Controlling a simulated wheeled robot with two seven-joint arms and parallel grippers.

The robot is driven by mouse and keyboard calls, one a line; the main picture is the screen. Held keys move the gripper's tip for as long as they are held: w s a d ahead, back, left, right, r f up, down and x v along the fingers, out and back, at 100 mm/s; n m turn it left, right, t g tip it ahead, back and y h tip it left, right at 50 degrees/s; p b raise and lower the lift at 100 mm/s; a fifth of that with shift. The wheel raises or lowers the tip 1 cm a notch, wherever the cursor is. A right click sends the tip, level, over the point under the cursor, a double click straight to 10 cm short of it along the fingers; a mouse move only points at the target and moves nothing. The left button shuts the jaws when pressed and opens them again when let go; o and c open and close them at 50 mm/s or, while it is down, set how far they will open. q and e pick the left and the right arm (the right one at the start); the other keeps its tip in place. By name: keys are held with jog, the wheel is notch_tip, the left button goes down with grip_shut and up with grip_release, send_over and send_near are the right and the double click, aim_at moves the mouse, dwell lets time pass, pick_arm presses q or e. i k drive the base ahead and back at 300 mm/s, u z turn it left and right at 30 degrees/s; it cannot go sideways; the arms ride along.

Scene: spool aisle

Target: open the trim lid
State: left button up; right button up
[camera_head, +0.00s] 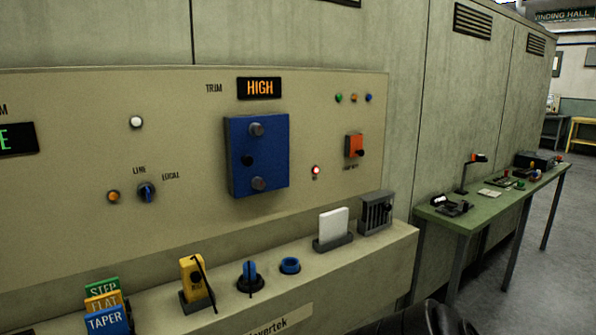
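The trim lid (268,158) is a blue rectangular cover on the beige panel, below the TRIM label and the display (260,88) reading HIGH. It looks closed against the panel. Neither gripper shows, and nothing of mine touches the lid.
Below the panel a ledge holds TAPER, FLAT and STEP cards (107,323), a yellow device (193,280), blue parts and a white card (333,225). An orange switch (353,144) sits right of the lid. A green table (462,222) stands at right. Dark rounded shapes fill the bottom edge.

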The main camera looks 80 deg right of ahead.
aim_at(266, 155)
jog(key=k, duration=0.4)
jog(key=z, duration=1.15)
